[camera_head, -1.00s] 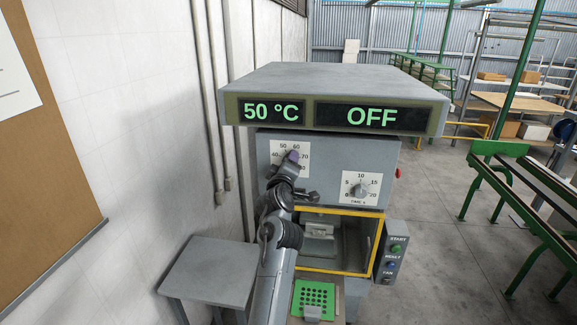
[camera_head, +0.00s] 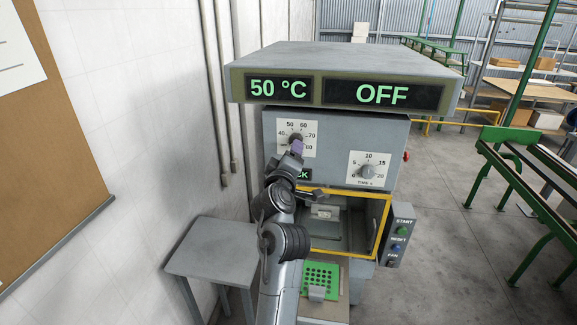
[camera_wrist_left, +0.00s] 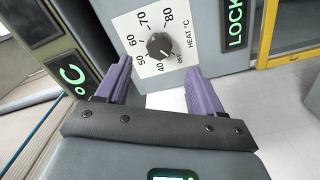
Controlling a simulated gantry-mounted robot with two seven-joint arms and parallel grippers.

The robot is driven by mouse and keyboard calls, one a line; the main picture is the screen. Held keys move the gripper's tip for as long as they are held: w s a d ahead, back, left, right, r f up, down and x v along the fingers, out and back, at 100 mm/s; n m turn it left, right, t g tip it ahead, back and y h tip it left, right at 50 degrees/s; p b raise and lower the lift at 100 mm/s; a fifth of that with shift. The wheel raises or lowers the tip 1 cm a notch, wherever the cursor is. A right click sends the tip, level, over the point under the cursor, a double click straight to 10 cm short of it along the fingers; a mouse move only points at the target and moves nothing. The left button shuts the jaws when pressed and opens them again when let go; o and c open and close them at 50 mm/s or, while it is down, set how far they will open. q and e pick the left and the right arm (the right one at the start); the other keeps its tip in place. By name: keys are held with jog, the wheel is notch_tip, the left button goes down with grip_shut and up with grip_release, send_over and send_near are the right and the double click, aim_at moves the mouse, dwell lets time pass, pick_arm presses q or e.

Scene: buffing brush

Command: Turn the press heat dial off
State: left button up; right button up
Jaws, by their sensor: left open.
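The heat dial (camera_wrist_left: 158,44) is a dark round knob on a white plate marked 40 to 80 and OFF. In the wrist view its pointer's exact setting is too small to read surely. In the head view my left gripper (camera_head: 297,148) is at the plate's lower part. The press display (camera_head: 280,87) reads 50 °C, and beside it OFF. My right gripper is not in view.
The time dial (camera_head: 367,172) is right of the heat dial. A lit LOCK sign (camera_wrist_left: 234,22) is beside the heat plate. The yellow-framed press opening (camera_head: 340,252) is below. A button box (camera_head: 398,235) hangs right, and a small grey table (camera_head: 212,258) stands left.

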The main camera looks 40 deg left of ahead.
pick_arm(q)
jog(key=shift+v, duration=1.35)
jog(key=s+d+f+m+g+h, duration=0.25)
jog(key=s+d+f+m, duration=0.35)
jog(key=f, duration=0.4)
jog(key=s+d+f+m+g+h, duration=0.2)
jog(key=s+d+f+m+h, duration=0.15)
jog(key=s+f, duration=0.6)
jog(key=s+d+f+m+g+h, duration=0.2)
jog(key=s+d+f+m+g, duration=0.25)
jog(key=f, duration=0.75)
jog(key=s+d+f+m+g+h, duration=0.1)
jog(key=s+d+f+m+g, duration=0.15)
jog(key=s, duration=0.65)
jog(key=s+d+f+m+g, duration=0.15)
jog(key=s+f+m, duration=0.25)
jog(key=s, duration=0.4)
jog(key=w+p+v, duration=0.3)
jog(key=p+v, duration=1)
jog(key=p, duration=0.1)
jog(key=shift+w+d+r+t, duration=0.3)
jog(key=shift+d+r+t, duration=0.1)
jog(key=shift+r, duration=0.2)
